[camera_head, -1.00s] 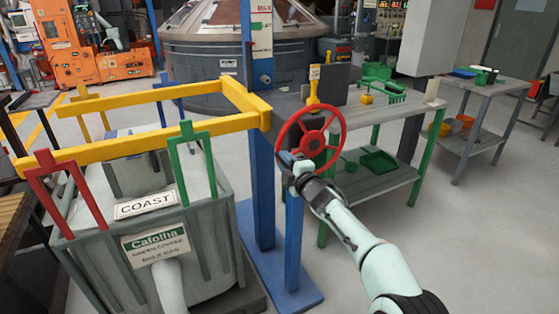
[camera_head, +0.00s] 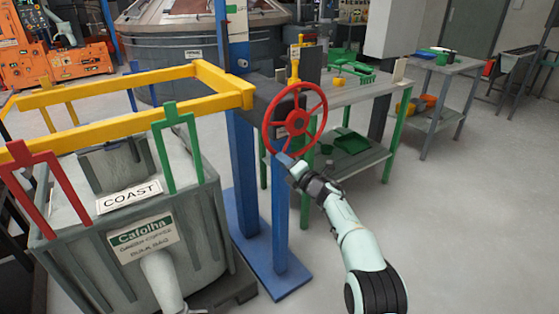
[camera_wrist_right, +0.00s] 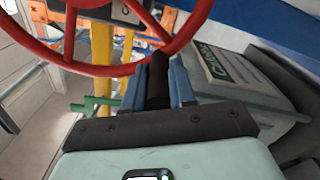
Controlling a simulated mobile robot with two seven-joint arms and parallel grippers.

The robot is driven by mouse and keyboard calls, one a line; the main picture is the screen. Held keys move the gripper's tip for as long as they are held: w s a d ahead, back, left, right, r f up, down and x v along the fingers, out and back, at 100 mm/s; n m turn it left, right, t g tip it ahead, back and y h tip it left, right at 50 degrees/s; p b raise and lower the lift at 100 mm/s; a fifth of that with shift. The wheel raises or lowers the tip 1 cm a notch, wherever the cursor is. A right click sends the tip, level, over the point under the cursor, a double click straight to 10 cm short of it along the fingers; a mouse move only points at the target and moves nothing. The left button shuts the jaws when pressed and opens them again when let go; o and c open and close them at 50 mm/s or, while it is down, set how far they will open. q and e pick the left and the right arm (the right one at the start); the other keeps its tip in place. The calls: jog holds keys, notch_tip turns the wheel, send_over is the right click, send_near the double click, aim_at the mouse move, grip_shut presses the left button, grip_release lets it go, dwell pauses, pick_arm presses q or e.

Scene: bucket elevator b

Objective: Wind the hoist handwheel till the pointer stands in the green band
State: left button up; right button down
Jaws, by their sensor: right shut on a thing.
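The red handwheel (camera_head: 322,104) stands on the blue hoist post (camera_head: 279,225) in the middle of the head view. My right gripper (camera_head: 284,160) is at the wheel's lower left rim. In the right wrist view, the right gripper (camera_wrist_right: 158,88) is shut on the wheel's dark handle (camera_wrist_right: 158,70), with a blue finger on each side. The red rim (camera_wrist_right: 105,70) crosses that view just beyond the fingers. The hoist's scale board (camera_head: 236,10) is cut by the top edge; I cannot make out the pointer or green band. My left gripper is not in view.
A yellow lifting frame (camera_head: 225,85) reaches left from the post over a grey bulk bag (camera_head: 205,240) marked Cafolha. A bench with green legs (camera_head: 389,150) stands close behind the wheel. The floor (camera_head: 480,220) at the right is clear.

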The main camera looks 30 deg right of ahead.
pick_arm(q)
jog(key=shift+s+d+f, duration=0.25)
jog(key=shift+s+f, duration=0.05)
pick_arm(e)
jog(key=shift+d+f, duration=0.4)
jog(key=shift+d, duration=0.25)
jog(key=shift+d+f, duration=0.4)
jog(key=shift+d, duration=0.2)
jog(key=c, duration=0.9)
grip_release()
jog(key=shift+d, duration=0.15)
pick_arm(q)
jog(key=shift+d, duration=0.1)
pick_arm(e)
jog(key=shift+r, duration=0.1)
jog(key=shift+a, duration=0.2)
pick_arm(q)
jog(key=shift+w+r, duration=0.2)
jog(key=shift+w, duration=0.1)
pick_arm(e)
jog(key=s, duration=0.9)
jog(key=s+d, duration=0.1)
jog(key=s, duration=0.3)
jog(key=shift+s, duration=0.15)
